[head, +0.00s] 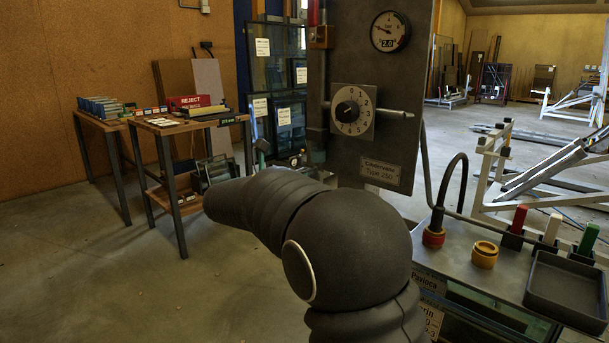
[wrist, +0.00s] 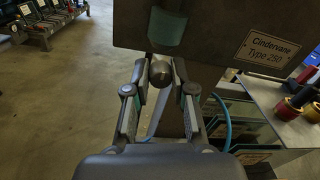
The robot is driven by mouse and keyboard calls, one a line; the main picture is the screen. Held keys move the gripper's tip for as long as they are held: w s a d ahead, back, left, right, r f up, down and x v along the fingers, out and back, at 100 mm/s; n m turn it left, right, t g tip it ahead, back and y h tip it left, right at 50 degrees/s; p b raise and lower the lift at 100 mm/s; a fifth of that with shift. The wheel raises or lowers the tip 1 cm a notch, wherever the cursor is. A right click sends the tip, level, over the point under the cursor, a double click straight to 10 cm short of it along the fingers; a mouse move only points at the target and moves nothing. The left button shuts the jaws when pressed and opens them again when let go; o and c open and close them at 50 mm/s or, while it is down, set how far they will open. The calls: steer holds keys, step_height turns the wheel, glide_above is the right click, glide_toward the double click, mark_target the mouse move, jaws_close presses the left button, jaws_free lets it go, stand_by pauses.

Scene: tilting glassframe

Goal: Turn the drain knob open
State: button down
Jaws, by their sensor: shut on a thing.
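In the wrist view a dark rounded knob (wrist: 161,73) sits just below the lower edge of the dark panel, in front of a grey post. My gripper (wrist: 160,80) has its two fingers on either side of this knob and is shut on it. I take it for the drain knob, but no label on it shows. In the head view my dark arm hides the gripper and the knob. The dark panel (head: 400,100) carries a round numbered dial (head: 351,109) with a rod to its right, a gauge (head: 390,32) above and a "Cindervane Type 250" plate (head: 381,174).
A bench at the right holds a black tray (head: 568,290), a yellow ring (head: 484,254), a red-and-yellow fitting with a black hose (head: 434,236) and coloured handles. Framed glass panes stand behind the panel. Wooden tables (head: 190,124) stand at the left; floor between is clear.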

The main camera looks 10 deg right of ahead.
steer(key=shift+m, duration=0.3)
steer(key=shift+s+d+m+y+b, duration=0.1)
steer(key=shift+m+y+b, duration=0.15)
steer(key=shift+m+b, duration=3.6)
steer(key=shift+m+y+b, duration=0.25)
steer(key=shift+m+b, duration=2.75)
steer(key=shift+m, duration=1.55)
steer(key=c, duration=1)
jaws_free()
